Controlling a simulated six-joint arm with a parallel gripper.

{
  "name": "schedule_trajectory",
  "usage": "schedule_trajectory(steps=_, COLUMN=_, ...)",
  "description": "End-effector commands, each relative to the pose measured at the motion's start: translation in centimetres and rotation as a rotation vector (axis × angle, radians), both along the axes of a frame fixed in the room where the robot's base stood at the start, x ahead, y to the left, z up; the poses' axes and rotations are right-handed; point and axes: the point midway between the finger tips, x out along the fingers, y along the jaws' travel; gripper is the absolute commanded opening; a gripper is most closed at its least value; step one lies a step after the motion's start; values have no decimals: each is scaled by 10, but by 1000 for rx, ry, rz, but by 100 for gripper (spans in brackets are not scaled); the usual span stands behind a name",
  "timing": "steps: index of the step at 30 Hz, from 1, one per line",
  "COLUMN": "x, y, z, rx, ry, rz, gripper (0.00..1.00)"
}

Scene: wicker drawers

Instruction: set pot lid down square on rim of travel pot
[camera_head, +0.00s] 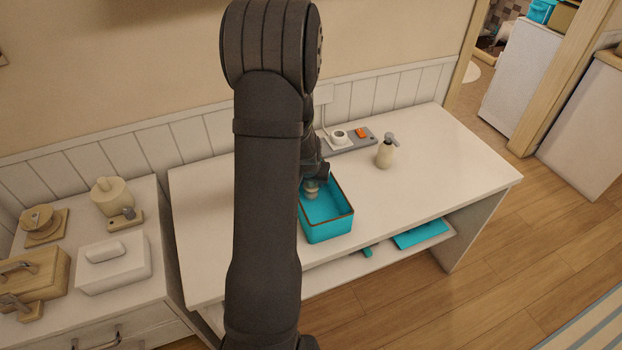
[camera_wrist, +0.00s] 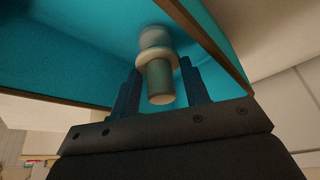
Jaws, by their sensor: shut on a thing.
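My gripper (camera_head: 320,171) reaches down into the teal box (camera_head: 330,229) on the white desk. In the wrist view, its two dark fingers (camera_wrist: 162,76) are shut on the grey-green knob of what looks like the pot lid (camera_wrist: 160,87). A cream disc-like flange (camera_wrist: 155,58) lies beyond the knob. Past the flange is a pale rounded body, likely the travel pot (camera_wrist: 154,37), against the teal interior. The flange and the body look in line. I cannot tell whether they touch or sit square. In the head view, the small pale stack (camera_head: 311,189) shows inside the box, partly hidden by my arm.
The box's brown-edged walls stand close around my gripper. A soap dispenser (camera_head: 386,152) stands to the right, and a grey tray with a white cup (camera_head: 340,136) lies behind. The desk's right side is clear. A left cabinet holds a white lidded box (camera_head: 113,263) and wooden items.

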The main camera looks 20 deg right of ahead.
Motion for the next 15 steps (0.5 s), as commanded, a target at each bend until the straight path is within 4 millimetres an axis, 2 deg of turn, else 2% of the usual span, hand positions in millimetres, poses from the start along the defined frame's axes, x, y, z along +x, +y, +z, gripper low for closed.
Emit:
schedule_trajectory(steps=3, x=0, y=0, z=-3, rx=0, ry=0, rz=0, gripper=21)
schedule_trajectory(steps=4, x=0, y=0, z=-3, rx=0, ry=0, rz=0, gripper=44)
schedule_trajectory(steps=6, x=0, y=0, z=-3, rx=-1, ry=-1, rz=0, gripper=58)
schedule_trajectory(steps=8, x=0, y=0, z=-3, rx=-1, ry=-1, rz=0, gripper=67)
schedule_trajectory(steps=15, x=0, y=0, z=-3, rx=-1, ry=-1, rz=0, gripper=67)
